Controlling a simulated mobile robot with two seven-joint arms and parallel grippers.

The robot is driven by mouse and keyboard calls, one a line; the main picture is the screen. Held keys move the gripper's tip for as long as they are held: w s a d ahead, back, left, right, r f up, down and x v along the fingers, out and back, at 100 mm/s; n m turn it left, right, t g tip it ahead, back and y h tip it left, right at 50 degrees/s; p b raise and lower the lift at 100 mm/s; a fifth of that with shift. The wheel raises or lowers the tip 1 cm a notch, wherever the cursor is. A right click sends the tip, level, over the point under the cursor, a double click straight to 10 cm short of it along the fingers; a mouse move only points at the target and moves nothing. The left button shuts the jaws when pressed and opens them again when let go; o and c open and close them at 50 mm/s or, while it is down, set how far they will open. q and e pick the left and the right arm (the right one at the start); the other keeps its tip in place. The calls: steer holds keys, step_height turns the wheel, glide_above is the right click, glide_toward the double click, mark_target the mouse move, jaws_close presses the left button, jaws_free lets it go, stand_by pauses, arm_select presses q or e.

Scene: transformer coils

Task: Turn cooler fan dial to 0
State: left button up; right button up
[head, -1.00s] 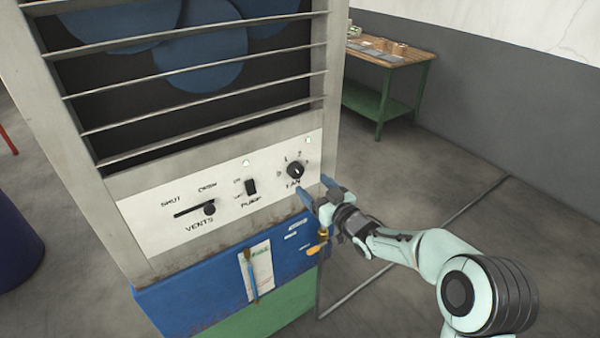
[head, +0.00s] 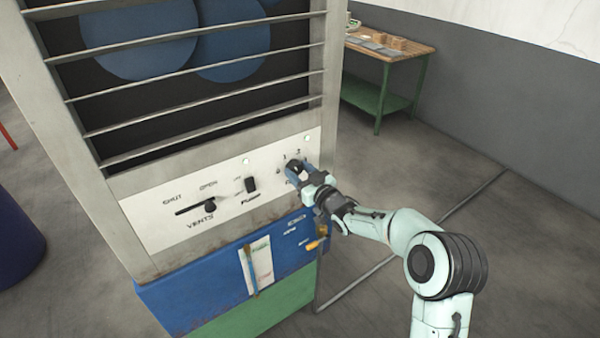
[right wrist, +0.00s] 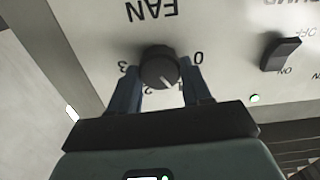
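The fan dial (right wrist: 160,68) is a round black knob on the cooler's white control panel (head: 150,222). In the right wrist view the panel is upside down, and the dial's white mark points down between the 0 and the 3, near the 1 and 2; I cannot tell the exact number. My right gripper (right wrist: 161,85) has one dark blue finger on each side of the dial, close against it with no clear gap. In the head view the right gripper (head: 298,172) partly covers the dial and the FAN label. My left gripper is not in view.
The pump switch (head: 250,185) and the vents slider (head: 210,205) sit left of the dial. Louvre slats are above the panel. A blue section with a tag (head: 257,266) is below. A green-framed bench (head: 385,95) stands behind at right; floor between is mostly clear.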

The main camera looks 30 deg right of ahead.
steer(key=shift+f+n+b, duration=0.1)
steer(key=shift+n+b, duration=0.2)
steer(key=shift+b, duration=0.25)
steer(key=n+b, duration=0.4)
steer(key=b, duration=0.2)
steer(key=shift+f+n, duration=0.15)
steer(key=shift+n, duration=0.15)
steer(key=n+b, duration=0.3)
arm_select(q)
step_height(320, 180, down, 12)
steer(key=b, duration=0.2)
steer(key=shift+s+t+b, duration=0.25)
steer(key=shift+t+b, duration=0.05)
steer(key=shift+b, duration=0.05)
arm_select(e)
steer(key=shift+n, duration=1.7)
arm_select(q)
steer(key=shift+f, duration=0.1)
arm_select(e)
steer(key=o, duration=1.1)
steer(key=shift+c, duration=0.2)
steer(key=shift+r, duration=0.2)
